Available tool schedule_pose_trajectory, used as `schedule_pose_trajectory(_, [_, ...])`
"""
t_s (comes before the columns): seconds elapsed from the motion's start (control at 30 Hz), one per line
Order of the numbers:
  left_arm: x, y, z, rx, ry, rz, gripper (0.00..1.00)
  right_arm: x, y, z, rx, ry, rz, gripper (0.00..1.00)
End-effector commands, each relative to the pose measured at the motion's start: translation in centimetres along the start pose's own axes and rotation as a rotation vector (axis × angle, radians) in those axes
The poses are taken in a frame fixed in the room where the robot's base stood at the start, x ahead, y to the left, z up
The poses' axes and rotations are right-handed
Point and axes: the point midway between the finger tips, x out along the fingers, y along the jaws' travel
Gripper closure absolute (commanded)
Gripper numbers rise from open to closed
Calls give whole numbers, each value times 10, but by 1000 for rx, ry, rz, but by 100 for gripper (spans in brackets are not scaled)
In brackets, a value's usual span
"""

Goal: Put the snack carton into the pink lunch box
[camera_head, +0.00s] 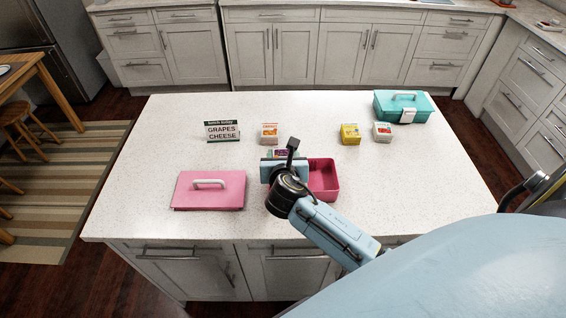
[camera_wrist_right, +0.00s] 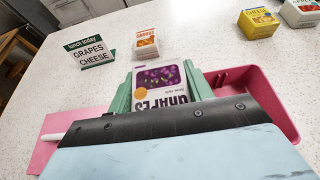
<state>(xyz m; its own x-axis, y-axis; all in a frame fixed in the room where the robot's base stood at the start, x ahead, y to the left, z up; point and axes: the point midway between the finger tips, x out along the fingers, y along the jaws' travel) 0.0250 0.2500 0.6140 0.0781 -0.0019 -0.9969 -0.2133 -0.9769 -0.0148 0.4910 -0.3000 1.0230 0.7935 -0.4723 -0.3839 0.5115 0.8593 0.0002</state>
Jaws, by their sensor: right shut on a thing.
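The pink lunch box (camera_head: 325,180) stands open on the counter, its left part hidden behind my right gripper. It also shows in the wrist view (camera_wrist_right: 275,117). My right gripper (camera_head: 283,157) is shut on a white and purple grapes carton (camera_wrist_right: 160,84), held between its green fingers. The carton's top shows in the head view (camera_head: 284,152). The carton is at the box's back left; I cannot tell whether it is over the rim or beside it. My left gripper is not in view.
A sign (camera_head: 222,131) reads "lunch today, grapes, cheese". The pink lid (camera_head: 209,194) lies left of the box. An orange-labelled carton (camera_head: 269,133), yellow cheese carton (camera_head: 350,134), white carton (camera_head: 382,132) and closed teal lunch box (camera_head: 403,106) stand behind.

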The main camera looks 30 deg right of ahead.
Motion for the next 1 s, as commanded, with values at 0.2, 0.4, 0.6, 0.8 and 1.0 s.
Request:
schedule_pose_trajectory(0.2, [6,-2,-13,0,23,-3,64,9,0,-22,1,0,-1,72])
schedule_pose_trajectory(0.4, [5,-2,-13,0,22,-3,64,9,0,-21,0,0,0,72])
schedule_pose_trajectory(0.6, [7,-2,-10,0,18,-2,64,11,0,-27,-1,0,0,72])
schedule_pose_trajectory(0.8, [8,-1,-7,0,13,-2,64,13,0,-32,0,0,0,72])
schedule_pose_trajectory(1.0, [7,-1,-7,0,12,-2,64,13,0,-31,0,0,0,35])
